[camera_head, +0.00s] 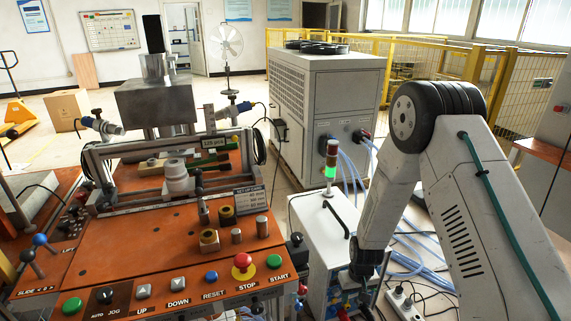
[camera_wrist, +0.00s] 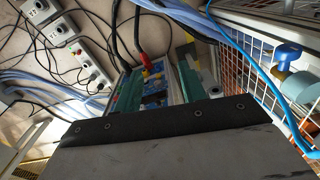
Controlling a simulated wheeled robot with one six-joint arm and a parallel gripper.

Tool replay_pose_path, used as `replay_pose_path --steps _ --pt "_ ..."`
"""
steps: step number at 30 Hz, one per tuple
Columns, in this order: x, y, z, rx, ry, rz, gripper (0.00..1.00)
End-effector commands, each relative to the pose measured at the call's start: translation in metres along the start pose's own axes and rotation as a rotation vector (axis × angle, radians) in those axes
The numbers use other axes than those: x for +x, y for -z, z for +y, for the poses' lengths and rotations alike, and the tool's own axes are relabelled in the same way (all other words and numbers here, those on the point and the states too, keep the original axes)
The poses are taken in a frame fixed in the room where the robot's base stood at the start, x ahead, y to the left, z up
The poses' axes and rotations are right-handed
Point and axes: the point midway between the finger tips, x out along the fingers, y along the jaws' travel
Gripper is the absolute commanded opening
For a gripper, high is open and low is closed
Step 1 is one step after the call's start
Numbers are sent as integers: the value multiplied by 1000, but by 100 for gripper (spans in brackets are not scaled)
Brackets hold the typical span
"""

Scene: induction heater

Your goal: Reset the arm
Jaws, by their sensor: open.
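My arm reaches in from the right edge of the head view, bends at a dark round joint and hangs down. My gripper (camera_head: 362,278) is at its lower end, low beside the white cabinet (camera_head: 318,232), right of the orange control panel (camera_head: 160,262). In the wrist view, two green-edged jaws stand apart past a grey plate with a dark bolted band, so my gripper (camera_wrist: 158,85) is open. Nothing is clearly held between the jaws. Blue and red parts show behind the gap, too cluttered to name.
A signal light (camera_head: 331,165) with green lit stands on the cabinet. A large chiller (camera_head: 322,105) is behind. Hoses and cables crowd the floor near a power strip (camera_head: 404,303). In the wrist view, a wire rack (camera_wrist: 262,70) is close on the right.

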Motion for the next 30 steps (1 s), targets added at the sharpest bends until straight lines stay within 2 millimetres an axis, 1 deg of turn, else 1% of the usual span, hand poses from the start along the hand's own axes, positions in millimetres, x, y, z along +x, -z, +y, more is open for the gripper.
replay_pose_path --steps 1,2,3,5,6,8,9,11,12,14,15,17,18,21,23,24,27,30 --pt "-30 -4 0 9 8 -21 41" --pt "-46 -8 -1 16 13 -40 41" --pt "-66 -15 -2 23 19 -65 41" --pt "-98 -26 -3 34 26 -99 41" --pt "-118 -34 -3 40 29 -119 41" --pt "-148 -46 -4 49 32 -146 41" --pt "-167 -55 -4 56 34 -160 41" --pt "-195 -69 -4 65 36 -182 41" --pt "-213 -78 -4 71 35 -194 41" --pt "-239 -93 -4 79 34 -210 41" --pt "-256 -104 -4 84 33 -218 41" --pt "-280 -120 -5 94 31 -229 41" --pt "-296 -131 -5 100 30 -233 41" --pt "-330 -159 -5 111 23 -240 41" --pt "-349 -176 -6 119 18 -239 41" --pt "-361 -188 -6 124 15 -237 41" --pt "-387 -216 -7 136 7 -221 41" --pt "-409 -243 -7 146 -2 -190 41"
